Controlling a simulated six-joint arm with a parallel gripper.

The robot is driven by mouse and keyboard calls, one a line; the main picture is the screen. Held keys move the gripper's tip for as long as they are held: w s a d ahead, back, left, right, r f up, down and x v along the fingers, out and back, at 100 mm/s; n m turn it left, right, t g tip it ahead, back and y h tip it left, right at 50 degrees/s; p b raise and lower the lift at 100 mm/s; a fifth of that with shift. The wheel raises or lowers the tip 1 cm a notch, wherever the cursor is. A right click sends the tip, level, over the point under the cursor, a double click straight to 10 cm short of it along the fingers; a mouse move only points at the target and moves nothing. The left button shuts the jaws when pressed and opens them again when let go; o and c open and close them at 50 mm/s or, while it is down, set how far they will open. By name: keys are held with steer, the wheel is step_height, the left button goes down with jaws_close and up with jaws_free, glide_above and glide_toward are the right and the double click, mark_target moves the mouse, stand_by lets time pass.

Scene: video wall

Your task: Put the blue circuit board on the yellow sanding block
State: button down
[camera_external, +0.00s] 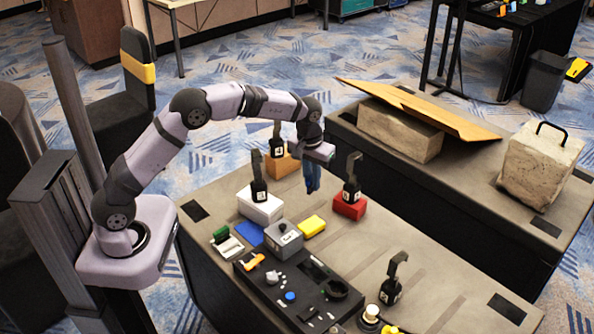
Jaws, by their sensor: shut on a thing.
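My gripper (313,182) is above the table, behind the yellow sanding block, and points down. It is shut on a narrow dark blue thing, which looks like the blue circuit board (313,174); the fingers and the board are hard to tell apart at this size. The yellow sanding block (312,226) lies flat on the table, below the gripper in the picture and apart from it. Its top looks bare.
A flat blue piece (250,232) lies left of a grey box (284,237). A white block (260,208), an orange block (281,164) and a red block (350,206) carry upright black hooked pieces. A black tray (262,290) with small parts is in front.

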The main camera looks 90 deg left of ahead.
mark_target(309, 189)
steer(key=shift+s+d+f+m, duration=0.25)
steer(key=shift+d+f, duration=0.05)
steer(key=shift+f, duration=0.35)
steer(key=shift+s+d+f+m, duration=0.25)
steer(key=shift+f, duration=0.35)
steer(key=shift+f+m, duration=0.3)
steer(key=shift+f, duration=0.1)
steer(key=shift+w+a+m, duration=0.25)
steer(key=shift+w+m, duration=0.3)
steer(key=shift+m, duration=0.15)
steer(key=shift+f+p, duration=1.2)
steer(key=shift+f, duration=3.75)
steer(key=shift+f, duration=0.15)
steer(key=c, duration=1.8)
jaws_free()
steer(key=shift+o, duration=0.2)
steer(key=r, duration=0.4)
steer(key=r+b, duration=0.1)
steer(key=r, duration=0.3)
steer(key=s+d+r+b, duration=0.1)
steer(key=r, duration=0.3)
steer(key=shift+r, duration=0.1)
